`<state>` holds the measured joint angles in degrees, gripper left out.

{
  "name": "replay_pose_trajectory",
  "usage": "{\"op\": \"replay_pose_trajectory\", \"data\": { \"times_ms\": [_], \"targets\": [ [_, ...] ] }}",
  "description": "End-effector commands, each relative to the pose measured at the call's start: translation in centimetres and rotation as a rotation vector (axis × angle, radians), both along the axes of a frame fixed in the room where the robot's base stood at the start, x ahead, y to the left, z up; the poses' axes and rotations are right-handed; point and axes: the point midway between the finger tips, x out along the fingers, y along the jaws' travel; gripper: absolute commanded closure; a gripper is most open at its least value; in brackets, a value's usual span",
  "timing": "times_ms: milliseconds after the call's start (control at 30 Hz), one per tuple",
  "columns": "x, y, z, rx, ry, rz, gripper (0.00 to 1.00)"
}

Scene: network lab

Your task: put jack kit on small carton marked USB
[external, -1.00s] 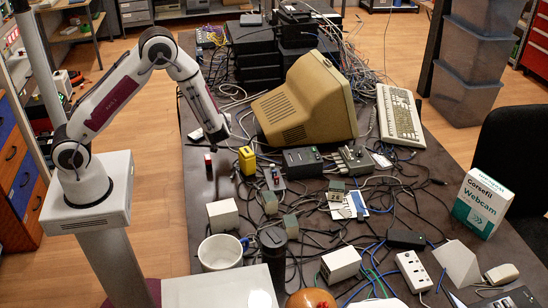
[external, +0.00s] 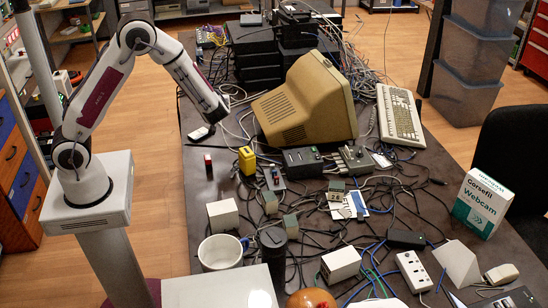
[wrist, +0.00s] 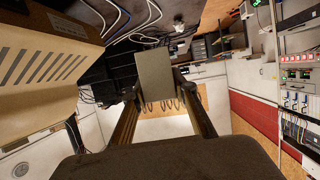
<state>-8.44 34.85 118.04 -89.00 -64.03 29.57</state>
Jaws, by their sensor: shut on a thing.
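My gripper (external: 213,115) is over the far left part of the dark table, left of the old monitor. In the wrist view my gripper (wrist: 157,110) is shut on a flat grey-beige block, which I take to be the jack kit (wrist: 155,75); it stands out between the two dark fingers. In the external view a small pale piece (external: 200,132) shows at the gripper's tip, apparently this same block. I cannot read a USB mark on any carton. Small whitish boxes stand on the table, one at left (external: 222,215) and one near the front (external: 340,263).
A beige monitor (external: 305,100) stands right of my gripper. A yellow block (external: 247,160) and a small red-and-black piece (external: 208,161) are below it. A white mug (external: 220,253), cables and a Webcam carton (external: 483,202) also stand there. The left table strip is fairly clear.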

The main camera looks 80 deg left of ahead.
Motion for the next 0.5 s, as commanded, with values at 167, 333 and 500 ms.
{"op": "replay_pose_trajectory", "data": {
  "times_ms": [167, 333, 500],
  "targets": [
    [0.1, 0.0, 3.0, 0.001, -0.006, 0.000, 0.96],
    [0.0, 0.0, 5.2, 0.001, -0.005, 0.001, 0.96],
    [3.2, -0.7, 6.0, 0.001, -0.002, -0.084, 0.96]
  ]
}}
